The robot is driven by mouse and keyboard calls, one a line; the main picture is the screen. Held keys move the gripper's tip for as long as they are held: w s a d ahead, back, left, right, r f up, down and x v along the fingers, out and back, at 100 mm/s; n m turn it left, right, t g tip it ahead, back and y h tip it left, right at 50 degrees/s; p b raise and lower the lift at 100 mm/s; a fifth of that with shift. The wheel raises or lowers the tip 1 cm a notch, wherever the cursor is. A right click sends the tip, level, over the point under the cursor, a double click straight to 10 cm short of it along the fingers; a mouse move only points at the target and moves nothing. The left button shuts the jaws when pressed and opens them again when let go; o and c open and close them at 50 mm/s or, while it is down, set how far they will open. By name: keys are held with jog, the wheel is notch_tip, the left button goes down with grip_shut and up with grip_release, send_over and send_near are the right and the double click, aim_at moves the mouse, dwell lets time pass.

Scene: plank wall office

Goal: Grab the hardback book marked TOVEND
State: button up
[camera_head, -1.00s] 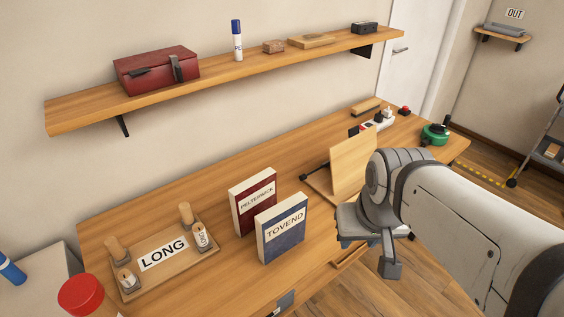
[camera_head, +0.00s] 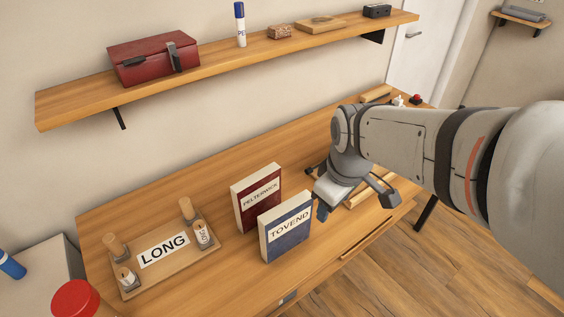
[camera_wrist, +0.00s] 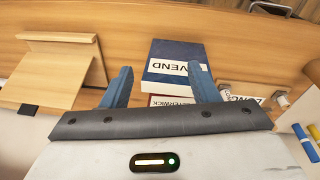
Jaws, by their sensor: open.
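The blue hardback book marked TOVEND (camera_head: 287,228) stands upright on the desk in the head view. Its white label and blue cover also show in the wrist view (camera_wrist: 172,65), between and beyond the fingers. A red book marked PELTERWICK (camera_head: 257,196) stands upright just behind it; in the wrist view it is mostly hidden by my gripper. My gripper (camera_head: 352,203) is to the right of the TOVEND book and apart from it. In the wrist view my gripper (camera_wrist: 160,85) is open, with nothing between its fingertips.
A wooden tray (camera_head: 143,284) with a LONG label and several pegs lies left of the books. A wooden stand (camera_wrist: 62,75) is on the other side, partly behind my arm. The shelf (camera_head: 75,104) above holds a red box (camera_head: 152,58). The desk before the books is clear.

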jog(key=w+a+f+n, duration=0.2)
jog(key=w+a+n, duration=0.2)
jog(key=n, duration=0.2)
jog(key=n+g, duration=0.2)
jog(key=n, duration=0.7)
send_over(286, 217)
jog(key=w, duration=0.1)
jog(key=f, duration=0.4)
jog(key=shift+w+d+f+p, duration=0.15)
jog(key=shift+w+d+p, duration=0.05)
jog(key=shift+d+p, duration=0.2)
jog(key=shift+w+a+f+n, duration=0.1)
jog(key=shift+a+f+n, duration=0.15)
jog(key=shift+n, duration=0.15)
jog(key=shift+a+f, duration=0.1)
jog(key=shift+f, duration=0.15)
notch_tip(286, 217, down, 8)
jog(key=shift+w+r+p, duration=0.15)
jog(key=shift+r+p, duration=0.1)
jog(key=shift+p, duration=0.45)
grip_shut()
